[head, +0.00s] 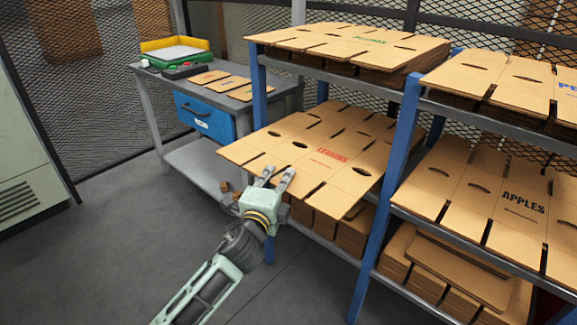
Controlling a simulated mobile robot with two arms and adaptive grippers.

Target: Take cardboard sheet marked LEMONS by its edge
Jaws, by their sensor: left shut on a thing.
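The cardboard sheet marked LEMONS (318,158) lies flat on top of a stack on the middle level of the blue-framed rack. Its red lettering faces up, and slots and oval holes cut through it. My left gripper (278,174) is at the sheet's near edge, shut on that edge. The underside of the grip is hidden by the sheet and the gripper. My right gripper is not in view.
A sheet marked APPLES (523,203) lies on the rack's right bay. More stacks fill the upper and lower levels. A blue rack post (385,200) stands right of the gripper. A grey workbench (150,75) is at back left. The floor at left is clear.

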